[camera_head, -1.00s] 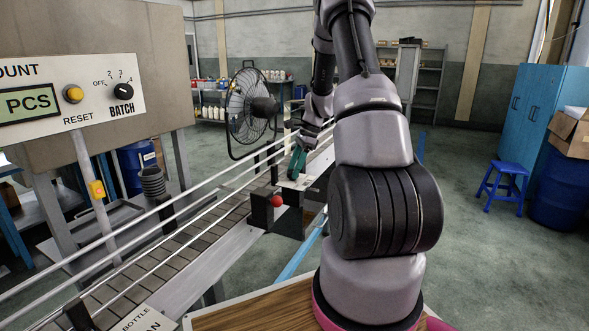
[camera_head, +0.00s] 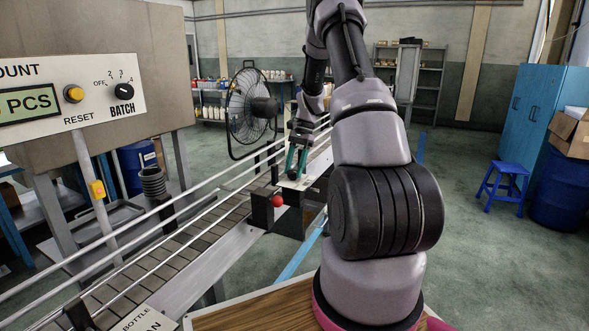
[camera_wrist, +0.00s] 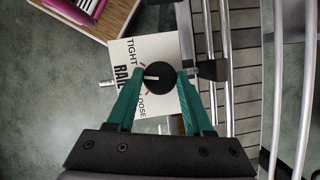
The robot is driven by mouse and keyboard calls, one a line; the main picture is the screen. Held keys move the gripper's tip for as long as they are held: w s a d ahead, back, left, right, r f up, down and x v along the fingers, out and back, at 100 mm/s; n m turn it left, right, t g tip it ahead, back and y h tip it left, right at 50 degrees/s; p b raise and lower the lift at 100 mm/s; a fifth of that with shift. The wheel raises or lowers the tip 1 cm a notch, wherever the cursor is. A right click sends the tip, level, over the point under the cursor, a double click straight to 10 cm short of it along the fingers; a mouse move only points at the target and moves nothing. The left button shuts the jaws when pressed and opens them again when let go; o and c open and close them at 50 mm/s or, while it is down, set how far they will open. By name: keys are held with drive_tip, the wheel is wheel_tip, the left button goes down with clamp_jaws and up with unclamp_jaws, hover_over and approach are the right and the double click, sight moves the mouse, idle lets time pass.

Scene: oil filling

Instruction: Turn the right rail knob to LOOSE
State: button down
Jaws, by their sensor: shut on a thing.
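The right rail knob (camera_wrist: 160,82) is a round black knob with a white pointer mark on a white RAIL plate (camera_wrist: 125,58). In the wrist view TIGHT is printed above it and LOOSE below. The pointer lies toward the left, between the two words. My gripper (camera_wrist: 161,76) has its green fingers on either side of the knob and is shut on it. In the head view my gripper (camera_head: 297,162) is low over the white plate beside the conveyor, and the knob is too small to make out there.
The conveyor (camera_head: 200,240) with metal guide rails runs beside the plate. A red ball handle (camera_head: 277,200) on a dark block stands nearer. A fan (camera_head: 250,113) is behind the conveyor. A count panel (camera_head: 75,105) is at left.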

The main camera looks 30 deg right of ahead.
drive_tip(key=n, duration=0.2)
drive_tip(key=n+g+h, duration=0.1)
drive_tip(key=n, duration=0.2)
drive_tip(key=shift+w+a+n+g+h, duration=0.1)
drive_tip(key=shift+w+n+g+h, duration=0.1)
drive_tip(key=shift+n+g+h, duration=0.1)
drive_tip(key=n+h, duration=0.1)
drive_tip(key=n, duration=0.1)
drive_tip(key=n+h, duration=0.1)
drive_tip(key=n, duration=0.2)
drive_tip(key=shift+a+n+g, duration=0.1)
drive_tip(key=shift+n+g, duration=0.2)
drive_tip(key=shift+g, duration=0.1)
drive_tip(key=shift+c, duration=1.5)
unclamp_jaws()
drive_tip(key=v, duration=1)
drive_tip(key=shift+w+r, duration=0.2)
drive_tip(key=shift+r, duration=0.15)
